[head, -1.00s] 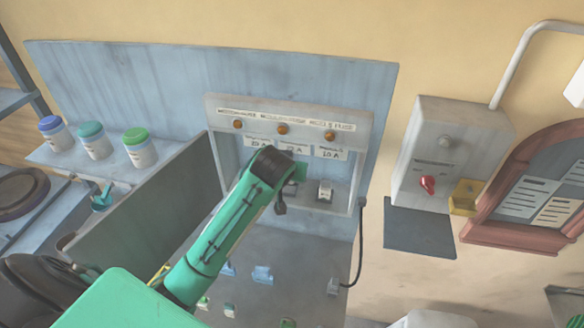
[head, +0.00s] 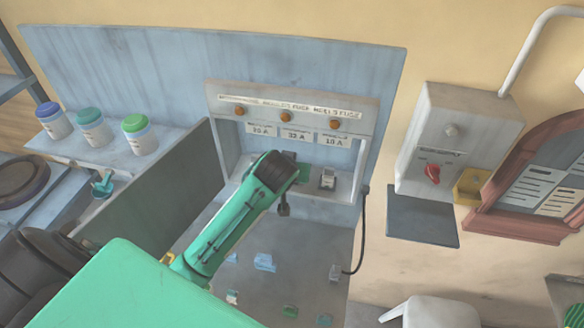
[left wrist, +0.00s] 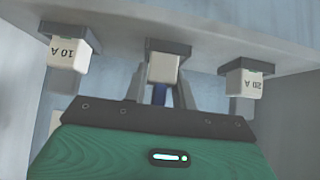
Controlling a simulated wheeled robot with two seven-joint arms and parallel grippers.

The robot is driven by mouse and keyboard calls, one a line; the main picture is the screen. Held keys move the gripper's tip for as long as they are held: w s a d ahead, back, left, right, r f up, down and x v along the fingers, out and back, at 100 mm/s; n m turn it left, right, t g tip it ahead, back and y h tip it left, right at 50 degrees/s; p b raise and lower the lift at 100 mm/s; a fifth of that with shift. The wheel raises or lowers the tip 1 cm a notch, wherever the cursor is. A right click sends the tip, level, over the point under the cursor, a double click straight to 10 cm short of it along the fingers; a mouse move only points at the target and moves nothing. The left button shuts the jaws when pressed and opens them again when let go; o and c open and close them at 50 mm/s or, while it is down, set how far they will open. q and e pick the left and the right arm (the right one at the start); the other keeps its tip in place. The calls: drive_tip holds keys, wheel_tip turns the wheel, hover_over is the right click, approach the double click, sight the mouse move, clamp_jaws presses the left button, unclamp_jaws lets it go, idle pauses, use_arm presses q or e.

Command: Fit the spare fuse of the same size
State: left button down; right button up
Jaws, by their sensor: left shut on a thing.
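The fuse box (head: 220,97) stands against the back board, with three label plates above its slots. My left gripper (left wrist: 161,92) is shut on the middle fuse (left wrist: 163,68), which sits at a dark socket; I cannot tell how firmly it is seated. In the head view my left gripper (head: 296,174) hides the middle slot. A 10 A fuse (left wrist: 67,53) and a 20 A fuse (left wrist: 245,83) sit in sockets on either side in the wrist view. The right-hand fuse (head: 327,179) also shows in the head view. My right gripper is not in view.
A grey side panel (head: 160,185) stands left. A switch box with a red handle (head: 432,173) is right.

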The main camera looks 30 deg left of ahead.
use_arm(q)
drive_tip(key=shift+s+f, duration=0.25)
drive_tip(key=shift+f, duration=0.4)
drive_tip(key=c, duration=1.3)
unclamp_jaws()
drive_tip(key=shift+f, duration=0.1)
drive_tip(key=shift+o, duration=0.7)
drive_tip(key=shift+d, duration=0.1)
drive_tip(key=shift+r, duration=0.2)
drive_tip(key=b+v, duration=0.1)
drive_tip(key=v, duration=0.2)
drive_tip(key=b+v, duration=0.1)
drive_tip(key=v, duration=0.3)
drive_tip(key=w+r+b+v, duration=0.1)
drive_tip(key=b+v, duration=0.1)
drive_tip(key=v, duration=0.2)
drive_tip(key=shift+v, duration=0.8)
